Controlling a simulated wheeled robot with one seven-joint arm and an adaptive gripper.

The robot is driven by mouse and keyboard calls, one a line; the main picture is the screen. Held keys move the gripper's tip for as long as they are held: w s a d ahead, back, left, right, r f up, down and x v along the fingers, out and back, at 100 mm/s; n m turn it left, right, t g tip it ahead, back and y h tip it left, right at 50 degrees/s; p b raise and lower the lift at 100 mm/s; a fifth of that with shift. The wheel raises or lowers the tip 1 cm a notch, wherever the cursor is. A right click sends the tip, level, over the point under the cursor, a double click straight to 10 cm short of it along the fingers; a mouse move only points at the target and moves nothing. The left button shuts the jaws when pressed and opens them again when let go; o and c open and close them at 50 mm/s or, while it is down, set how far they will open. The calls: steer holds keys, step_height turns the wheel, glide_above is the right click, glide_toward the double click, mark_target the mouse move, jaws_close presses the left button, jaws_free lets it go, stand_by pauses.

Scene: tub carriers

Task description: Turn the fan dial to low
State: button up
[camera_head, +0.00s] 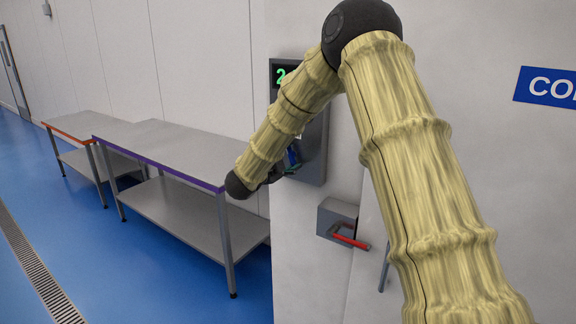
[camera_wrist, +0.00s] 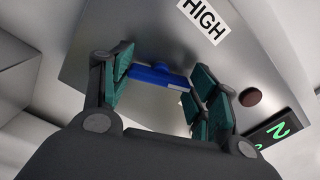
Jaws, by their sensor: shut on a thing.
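In the wrist view, the blue fan dial (camera_wrist: 160,77) is a bar-shaped grip on a grey panel (camera_wrist: 150,28). A small pale mark shows near its right end. A white HIGH label (camera_wrist: 203,18) is above and right of it; no LOW label is legible. My gripper (camera_wrist: 165,72) has its teal-padded fingers on both ends of the bar and is shut on it. In the head view, my gripper (camera_head: 280,172) is at the panel (camera_head: 316,150), largely hidden by my arm, with a bit of the blue dial (camera_head: 292,157) showing.
A purple-edged table (camera_head: 165,150) and an orange-edged table (camera_head: 80,124) stand left. The blue floor (camera_head: 120,270) in front is clear.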

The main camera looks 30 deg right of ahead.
steer(key=m+b, duration=0.2)
steer(key=b, duration=0.2)
steer(key=m+b, duration=0.1)
steer(key=b, duration=0.3)
steer(key=shift+f+m, duration=0.35)
steer(key=shift+m, duration=0.05)
steer(key=shift+r+m+b, duration=0.2)
steer(key=shift+m+b, duration=0.2)
steer(key=shift+b, duration=0.3)
steer(key=o, duration=1)
steer(key=shift+r, duration=0.1)
steer(key=v, duration=1.2)
